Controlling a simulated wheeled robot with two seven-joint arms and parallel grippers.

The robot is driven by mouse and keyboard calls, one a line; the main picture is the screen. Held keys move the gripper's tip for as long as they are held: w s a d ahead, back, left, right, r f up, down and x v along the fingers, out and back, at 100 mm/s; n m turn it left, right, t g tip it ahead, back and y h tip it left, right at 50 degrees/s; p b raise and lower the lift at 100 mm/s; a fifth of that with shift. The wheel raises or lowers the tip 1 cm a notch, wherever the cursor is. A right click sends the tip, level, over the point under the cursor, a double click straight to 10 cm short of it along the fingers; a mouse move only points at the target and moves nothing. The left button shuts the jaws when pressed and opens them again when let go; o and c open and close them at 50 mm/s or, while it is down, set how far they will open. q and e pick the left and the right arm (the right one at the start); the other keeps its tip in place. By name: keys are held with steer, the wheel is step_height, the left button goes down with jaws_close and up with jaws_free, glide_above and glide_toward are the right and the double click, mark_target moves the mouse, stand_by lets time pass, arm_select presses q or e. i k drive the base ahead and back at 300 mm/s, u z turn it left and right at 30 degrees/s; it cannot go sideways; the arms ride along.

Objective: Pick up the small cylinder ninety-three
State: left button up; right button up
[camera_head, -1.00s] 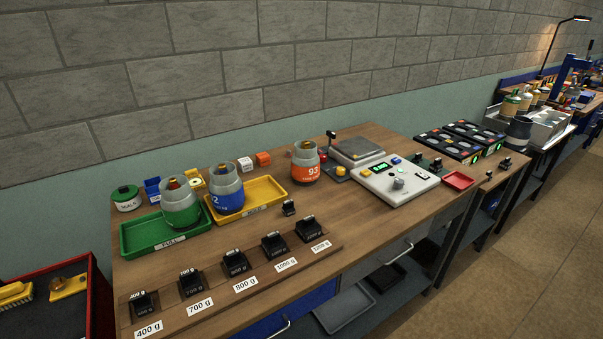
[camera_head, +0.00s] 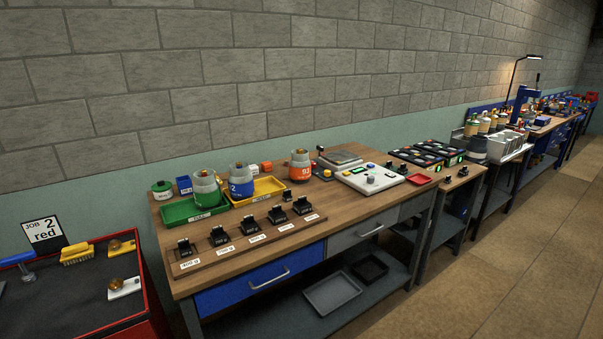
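The small cylinder ninety-three (camera_head: 300,168) is a short grey gas cylinder with an orange band marked 93 and a brass valve on top. It stands upright on the wooden bench (camera_head: 345,206), right of the yellow tray (camera_head: 268,186) and left of the scale (camera_head: 369,180). A cylinder with a blue band marked 2 (camera_head: 241,181) stands at the yellow tray. A cylinder with a green band (camera_head: 206,190) stands in the green tray (camera_head: 178,211). Neither of my grippers shows in the view.
Several black weights (camera_head: 250,225) stand in a labelled rack along the bench's front edge. More benches run along the wall at right. The floor (camera_head: 480,270) at right is clear.

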mark_target(300, 164)
steer(key=z, duration=0.55)
steer(key=i, duration=0.6)
steer(key=z, duration=0.95)
steer(key=i, duration=1.5)
steer(key=u, duration=0.6)
